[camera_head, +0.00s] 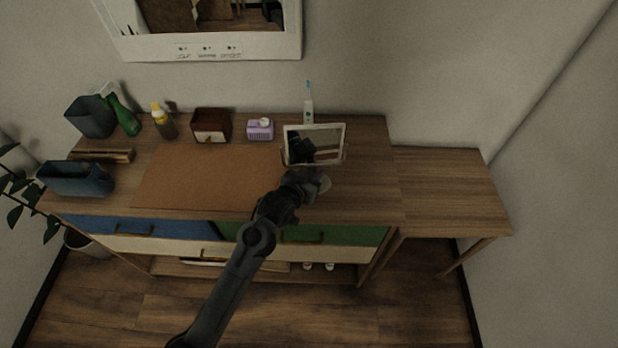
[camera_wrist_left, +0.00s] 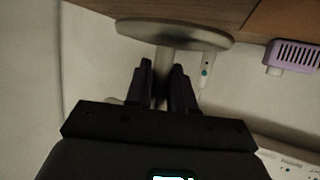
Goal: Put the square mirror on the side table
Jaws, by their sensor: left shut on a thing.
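The square mirror (camera_head: 314,144) has a light frame and stands over the right part of the dresser top in the head view. Its round base (camera_wrist_left: 175,35) and part of its stem (camera_wrist_left: 164,62) show in the left wrist view. My left gripper (camera_head: 312,181) is shut on the stem, with a finger on each side (camera_wrist_left: 161,88). Whether the base clears the dresser top is hard to tell. The side table (camera_head: 452,188) is a bare, lower wooden top to the right of the dresser. My right gripper is not in view.
The dresser (camera_head: 365,190) also holds an electric toothbrush (camera_head: 308,110) behind the mirror, a purple soap box (camera_head: 260,130), a brown box (camera_head: 211,125) and a brown mat (camera_head: 200,178). A wall mirror (camera_head: 215,48) hangs behind. The side table top is clear.

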